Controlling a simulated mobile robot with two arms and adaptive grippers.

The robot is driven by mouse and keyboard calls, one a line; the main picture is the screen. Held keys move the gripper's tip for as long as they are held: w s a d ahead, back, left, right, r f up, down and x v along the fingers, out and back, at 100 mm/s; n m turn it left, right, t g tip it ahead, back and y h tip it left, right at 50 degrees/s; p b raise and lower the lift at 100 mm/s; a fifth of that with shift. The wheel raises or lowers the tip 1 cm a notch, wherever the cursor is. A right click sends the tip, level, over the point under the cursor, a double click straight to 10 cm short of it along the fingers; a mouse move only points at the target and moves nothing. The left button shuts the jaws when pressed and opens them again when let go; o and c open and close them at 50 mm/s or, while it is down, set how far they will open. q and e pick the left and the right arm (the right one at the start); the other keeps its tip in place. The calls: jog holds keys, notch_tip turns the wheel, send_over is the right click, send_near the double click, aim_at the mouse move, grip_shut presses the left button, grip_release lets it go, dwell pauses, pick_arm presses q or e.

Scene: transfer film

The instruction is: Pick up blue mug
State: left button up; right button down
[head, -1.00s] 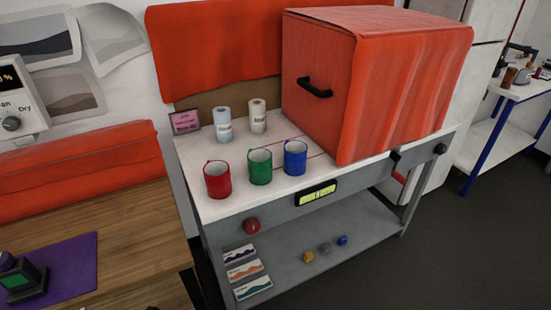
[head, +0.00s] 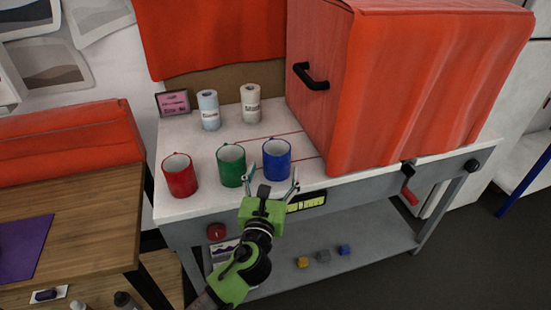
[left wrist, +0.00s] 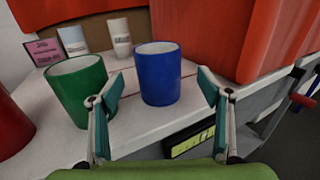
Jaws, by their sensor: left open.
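The blue mug (head: 277,160) stands upright on the white worktop, at the right end of a row of mugs. It also shows in the left wrist view (left wrist: 158,76), between my open fingers and a little beyond their tips. My left gripper (head: 271,178) is open and empty in front of the blue mug, at the worktop's front edge. It also shows in the left wrist view (left wrist: 160,88), with the left finger close to the green mug (left wrist: 78,90). My right gripper is in neither view.
The green mug (head: 231,165) and red mug (head: 180,176) stand left of the blue one. A big red box (head: 428,90) with a black handle stands close on the right. Two rolls (head: 209,110) and a pink sign (head: 173,103) stand behind. The worktop (head: 200,200) is bare in front.

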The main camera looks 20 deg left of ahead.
aim_at(277, 163)
pick_arm(q)
jog(key=w, duration=0.3)
jog(key=shift+w, duration=0.2)
jog(key=shift+w+a+p, duration=0.15)
jog(key=shift+w+a, duration=0.1)
jog(key=shift+w, duration=0.65)
jog(key=shift+w+a+p, duration=0.1)
jog(key=shift+w+a, duration=0.15)
jog(key=shift+w, duration=0.6)
jog(key=shift+w+a+p, duration=0.15)
jog(key=shift+w+a, duration=0.1)
jog(key=shift+w, duration=0.65)
jog(key=c, duration=1.4)
jog(key=shift+r, duration=0.1)
jog(key=shift+c, duration=0.5)
jog(key=shift+r, duration=0.1)
